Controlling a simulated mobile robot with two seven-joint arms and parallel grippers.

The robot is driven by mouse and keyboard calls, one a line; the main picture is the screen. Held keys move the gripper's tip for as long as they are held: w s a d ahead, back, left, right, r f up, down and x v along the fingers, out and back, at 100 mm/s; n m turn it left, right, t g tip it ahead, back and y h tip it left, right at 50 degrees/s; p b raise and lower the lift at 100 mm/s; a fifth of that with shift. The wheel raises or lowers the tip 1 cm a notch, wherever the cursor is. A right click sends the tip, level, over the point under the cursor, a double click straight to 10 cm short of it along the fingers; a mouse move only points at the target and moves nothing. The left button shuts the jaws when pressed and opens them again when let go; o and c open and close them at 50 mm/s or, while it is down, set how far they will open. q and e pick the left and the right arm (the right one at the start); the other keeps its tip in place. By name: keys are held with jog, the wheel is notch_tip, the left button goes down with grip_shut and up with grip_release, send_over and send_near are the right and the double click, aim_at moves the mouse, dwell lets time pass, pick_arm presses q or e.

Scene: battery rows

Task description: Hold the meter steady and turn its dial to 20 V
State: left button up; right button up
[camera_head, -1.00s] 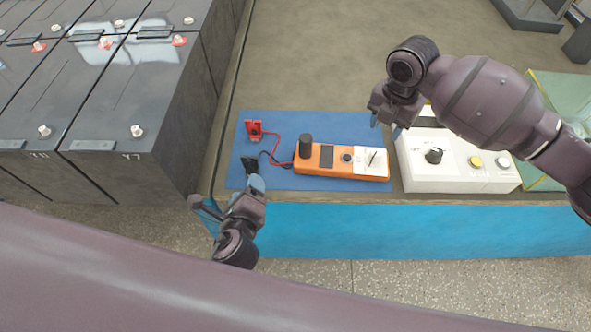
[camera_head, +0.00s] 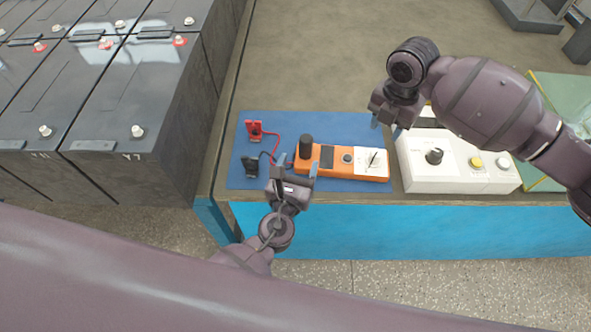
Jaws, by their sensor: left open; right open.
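The orange meter (camera_head: 335,171) lies on a blue mat (camera_head: 350,124) on the bench. It has a black upright knob or post (camera_head: 306,147) at its left end, a dark display and a white panel with a pointer dial (camera_head: 373,159) at its right end. The dial's markings are too small to read. My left gripper (camera_head: 296,168) is open at the meter's left end, fingers pointing towards it; I cannot tell if they touch. My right gripper (camera_head: 386,132) is open, above and to the right of the meter, apart from it.
A red clip (camera_head: 255,132) and a black clip (camera_head: 250,167) with leads lie left of the meter. A white box (camera_head: 460,175) with a black knob and buttons stands right of it. Large dark batteries (camera_head: 140,105) fill the left. The bench behind the mat is clear.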

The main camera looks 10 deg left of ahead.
aim_at(308, 137)
pick_arm(q)
jog(key=w, duration=0.9)
jog(key=shift+d, duration=0.25)
jog(key=c, duration=1.1)
jog(key=shift+c, duration=0.2)
